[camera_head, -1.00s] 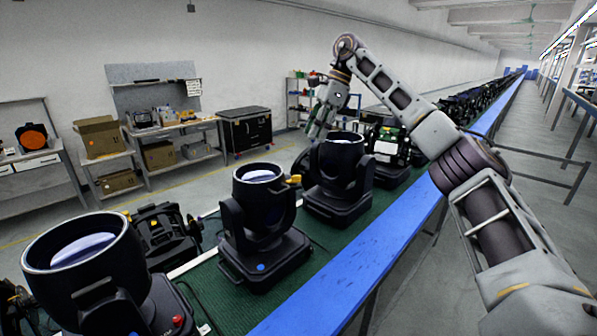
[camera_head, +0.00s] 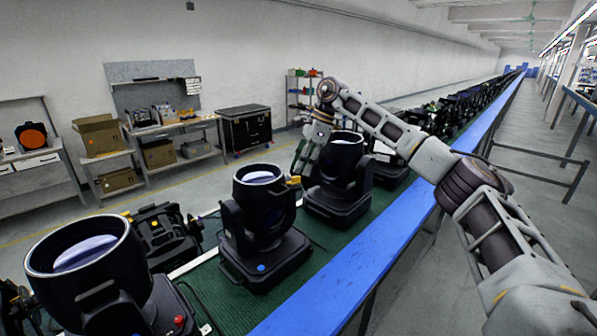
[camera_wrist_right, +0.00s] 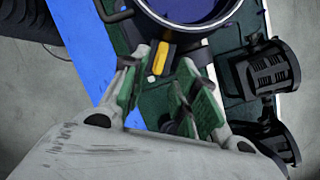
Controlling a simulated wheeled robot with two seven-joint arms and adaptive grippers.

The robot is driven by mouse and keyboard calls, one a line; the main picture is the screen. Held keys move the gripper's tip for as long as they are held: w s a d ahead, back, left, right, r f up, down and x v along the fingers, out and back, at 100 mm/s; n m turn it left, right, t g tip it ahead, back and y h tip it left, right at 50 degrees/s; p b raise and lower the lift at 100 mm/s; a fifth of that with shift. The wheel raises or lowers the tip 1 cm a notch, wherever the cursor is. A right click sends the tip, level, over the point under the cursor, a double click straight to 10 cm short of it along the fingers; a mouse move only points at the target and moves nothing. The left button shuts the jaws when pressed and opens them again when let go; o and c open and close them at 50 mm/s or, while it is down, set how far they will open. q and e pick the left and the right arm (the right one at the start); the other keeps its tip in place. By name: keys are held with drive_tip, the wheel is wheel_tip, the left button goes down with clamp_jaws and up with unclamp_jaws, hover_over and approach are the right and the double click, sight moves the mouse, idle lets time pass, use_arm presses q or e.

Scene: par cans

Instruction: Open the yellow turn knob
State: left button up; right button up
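The yellow turn knob (camera_head: 294,180) sticks out from the upper side of the middle black par can (camera_head: 258,217), which stands upright on the green conveyor. The knob also shows in the right wrist view (camera_wrist_right: 160,58), beside the can's round rim (camera_wrist_right: 190,22). My right gripper (camera_head: 298,172) comes down just behind the knob in the head view. In the right wrist view my right gripper (camera_wrist_right: 164,68) is open, its green-padded fingers apart with the knob between or just beyond their tips. Contact cannot be told. My left gripper is out of view.
Another par can (camera_head: 340,180) stands close right of the gripper, and a larger one (camera_head: 92,270) is at the front left. The green conveyor (camera_head: 225,295) has a blue edge rail (camera_head: 370,255). Shelves and a black case (camera_head: 245,128) stand by the wall.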

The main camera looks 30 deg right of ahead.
sight(294, 180)
drive_tip(key=shift+p+x, duration=0.3)
drive_tip(key=shift+x, duration=1.3)
clamp_jaws()
